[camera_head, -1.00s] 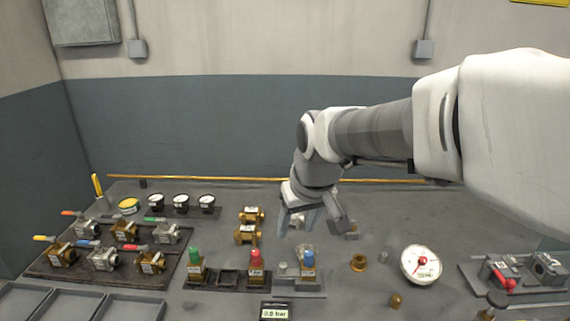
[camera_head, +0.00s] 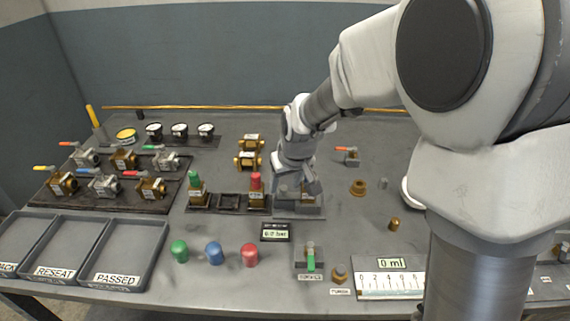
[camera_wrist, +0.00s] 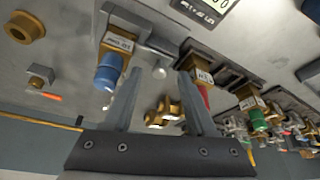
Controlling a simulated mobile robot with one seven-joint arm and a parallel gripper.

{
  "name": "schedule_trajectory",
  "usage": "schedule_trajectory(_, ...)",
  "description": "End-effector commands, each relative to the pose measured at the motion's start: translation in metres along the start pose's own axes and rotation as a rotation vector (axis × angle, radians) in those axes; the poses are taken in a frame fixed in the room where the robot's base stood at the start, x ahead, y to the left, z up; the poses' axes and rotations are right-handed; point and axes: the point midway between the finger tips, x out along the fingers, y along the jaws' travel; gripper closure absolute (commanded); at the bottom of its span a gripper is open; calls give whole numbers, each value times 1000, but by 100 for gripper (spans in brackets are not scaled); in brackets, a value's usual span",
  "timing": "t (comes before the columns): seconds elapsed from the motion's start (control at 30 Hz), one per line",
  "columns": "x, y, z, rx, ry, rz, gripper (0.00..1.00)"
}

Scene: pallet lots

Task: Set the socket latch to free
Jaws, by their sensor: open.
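The grey socket block (camera_head: 299,211) stands right of the holder with the red-capped valve. In the wrist view its plate (camera_wrist: 136,42) bears a brass valve with a blue cap (camera_wrist: 108,72). A small silver round knob (camera_wrist: 160,69) sits beside that valve; I cannot tell for sure that it is the latch, nor its setting. My gripper (camera_head: 302,190) is low over the socket block and hides much of it in the head view. In the wrist view my gripper (camera_wrist: 160,74) is open and empty, with the knob showing between its fingertips.
The red-capped valve (camera_head: 256,188) and green-capped valve (camera_head: 195,187) stand close left. Brass fittings (camera_head: 249,158) lie behind. A pressure display (camera_head: 276,232) and a green-lever tap (camera_head: 310,258) are in front. Trays (camera_head: 127,247) fill the front left.

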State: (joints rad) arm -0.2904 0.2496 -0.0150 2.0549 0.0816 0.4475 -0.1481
Motion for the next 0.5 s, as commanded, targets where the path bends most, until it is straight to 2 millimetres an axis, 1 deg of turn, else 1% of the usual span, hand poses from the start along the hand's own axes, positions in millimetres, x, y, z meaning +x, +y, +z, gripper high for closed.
schedule_trajectory(0.03,4,0,0,0,0,0,43)
schedule_trajectory(0.1,7,0,0,0,1,0,43)
schedule_trajectory(0.37,8,0,0,-1,1,0,43)
schedule_trajectory(0.4,8,0,0,-1,1,0,45)
schedule_trajectory(0.47,8,0,0,-1,1,0,56)
schedule_trajectory(0.5,8,0,0,-1,1,0,63)
